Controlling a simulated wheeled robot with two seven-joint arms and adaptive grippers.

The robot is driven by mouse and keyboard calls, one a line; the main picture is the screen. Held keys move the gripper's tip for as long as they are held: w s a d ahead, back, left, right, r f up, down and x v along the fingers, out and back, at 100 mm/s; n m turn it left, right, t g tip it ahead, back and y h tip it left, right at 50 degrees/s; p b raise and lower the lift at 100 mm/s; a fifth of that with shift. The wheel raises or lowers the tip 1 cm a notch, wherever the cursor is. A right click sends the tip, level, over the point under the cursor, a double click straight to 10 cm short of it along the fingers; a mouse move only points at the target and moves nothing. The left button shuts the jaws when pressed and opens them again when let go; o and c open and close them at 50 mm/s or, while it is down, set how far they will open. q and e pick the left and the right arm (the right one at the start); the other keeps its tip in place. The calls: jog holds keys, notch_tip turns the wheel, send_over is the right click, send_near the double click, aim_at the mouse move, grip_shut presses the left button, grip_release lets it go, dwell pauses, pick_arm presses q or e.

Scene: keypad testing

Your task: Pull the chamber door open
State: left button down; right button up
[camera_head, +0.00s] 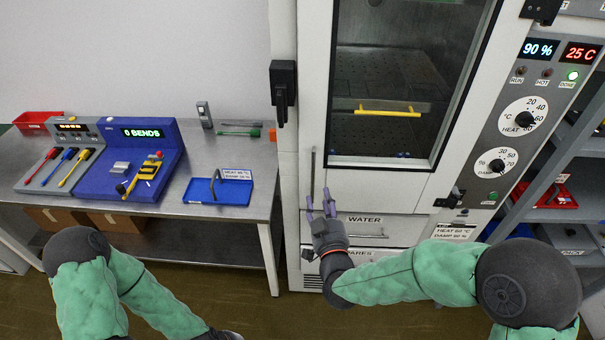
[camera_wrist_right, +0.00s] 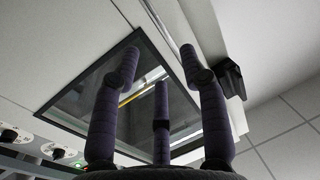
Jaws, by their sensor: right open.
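The chamber door (camera_head: 378,187) is a white frame around a dark glass window, and it looks closed. A thin upright grey bar (camera_head: 313,175), which looks like its handle, stands at the door's lower left. My right gripper (camera_head: 319,196) is open just below this bar, fingers pointing up; I cannot tell if they touch it. In the right wrist view its three purple fingers (camera_wrist_right: 160,75) are spread and empty before the door's window (camera_wrist_right: 85,90). A black block (camera_head: 283,90) sits at the cabinet's left edge. My left arm is at the lower left; its gripper is out of view.
A control panel (camera_head: 535,85) with dials and displays is right of the door. A yellow-handled shelf (camera_head: 388,109) shows behind the glass. Drawers (camera_head: 367,232) lie below. A steel table (camera_head: 205,150) with a blue console (camera_head: 135,155) and tray (camera_head: 217,190) is at left.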

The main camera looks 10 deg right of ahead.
jog(key=w+b, duration=0.1)
jog(key=w, duration=0.9)
jog(key=shift+w+d, duration=0.3)
jog(key=shift+d, duration=0.15)
grip_shut()
